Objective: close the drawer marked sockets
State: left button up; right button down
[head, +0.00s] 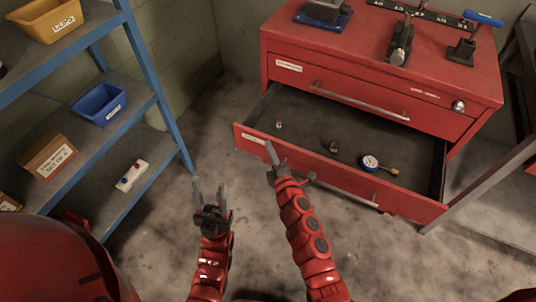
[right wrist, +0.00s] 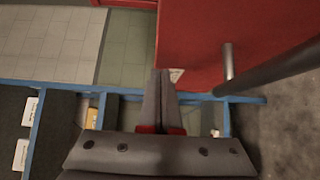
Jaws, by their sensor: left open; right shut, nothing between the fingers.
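A red tool cabinet (head: 275,42) stands at the upper right. Its lower drawer (head: 412,204) is pulled out, with a bar handle and a small white label (head: 253,138) at the left of its front; the lettering is too small to read. My right gripper (head: 269,150) is shut and empty close to the drawer front, right of the label; I cannot tell if it touches. In the right wrist view, the shut fingers (right wrist: 159,78) are beside a red panel (right wrist: 195,40) with a grey handle (right wrist: 228,65). My left gripper (head: 210,186) is open and empty, left of the drawer.
The drawer holds a gauge (head: 370,162) and small fittings (head: 333,147). The drawer above it (head: 330,85) is shut. Tools lie on the cabinet top. A blue-framed shelf (head: 150,75) with bins stands at left. Bare floor (head: 215,130) lies between shelf and cabinet.

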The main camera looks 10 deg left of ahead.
dwell(0.3)
jog(key=w+d, duration=0.1)
jog(key=w, duration=0.2)
jog(key=w+d+b, duration=0.1)
jog(key=w, duration=0.2)
jog(key=w+d+b, duration=0.1)
jog(key=w, duration=0.2)
jog(key=shift+w+d+f, duration=0.1)
jog(key=shift+w+f, duration=0.1)
jog(key=shift+w, duration=0.1)
jog(key=w+d+b, duration=0.1)
jog(key=w+b, duration=0.1)
jog(key=w, duration=0.1)
jog(key=w+d+b, duration=0.1)
jog(key=w+b, duration=0.1)
jog(key=w, duration=0.2)
jog(key=w+d+b, duration=0.1)
jog(key=w+b, duration=0.1)
jog(key=w, duration=0.2)
jog(key=shift+d, duration=0.3)
jog(key=shift+w+r, duration=0.2)
jog(key=shift+w, duration=0.1)
jog(key=shift+s, duration=0.1)
